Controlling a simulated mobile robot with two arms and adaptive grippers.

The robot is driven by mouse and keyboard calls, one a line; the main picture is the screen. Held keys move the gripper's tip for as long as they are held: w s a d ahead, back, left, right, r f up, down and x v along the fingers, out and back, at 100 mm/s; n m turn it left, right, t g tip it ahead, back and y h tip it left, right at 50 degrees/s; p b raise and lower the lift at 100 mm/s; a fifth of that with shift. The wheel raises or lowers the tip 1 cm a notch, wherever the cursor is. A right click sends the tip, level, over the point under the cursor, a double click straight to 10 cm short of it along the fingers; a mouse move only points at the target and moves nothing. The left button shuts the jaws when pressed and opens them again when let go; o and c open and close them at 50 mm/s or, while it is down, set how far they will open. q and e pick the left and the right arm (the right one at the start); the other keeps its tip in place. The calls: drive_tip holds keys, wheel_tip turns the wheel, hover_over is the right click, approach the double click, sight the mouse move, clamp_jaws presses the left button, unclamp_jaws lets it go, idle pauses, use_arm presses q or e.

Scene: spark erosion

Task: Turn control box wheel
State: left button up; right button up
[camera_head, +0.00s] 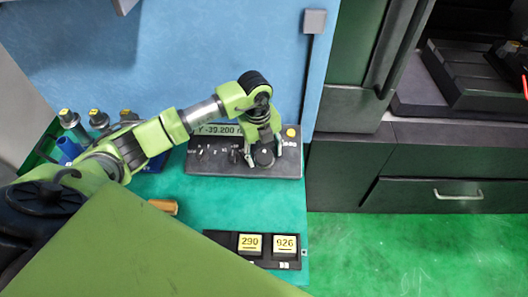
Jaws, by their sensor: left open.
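The black control box (215,167) lies on the teal table in the camera_head view, with a green display reading about "Y -39.200" on its back part. A dark round wheel (265,157) sits on the right half of the box. My left gripper (264,156) is over the wheel from above, with one open finger on each side of it. I cannot tell whether the fingers touch the wheel. The gripper and wrist hide part of the display and box. My right gripper is not in view.
A yellow button (291,133) is at the box's back right corner. A black holder (223,238) with yellow tags "290" and "926" lies at the front. Several tool holders (72,122) stand at the left. A dark green machine (420,150) stands at the right. The table between box and holder is clear.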

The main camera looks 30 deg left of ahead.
use_arm(q)
drive_tip(key=c, duration=1.1)
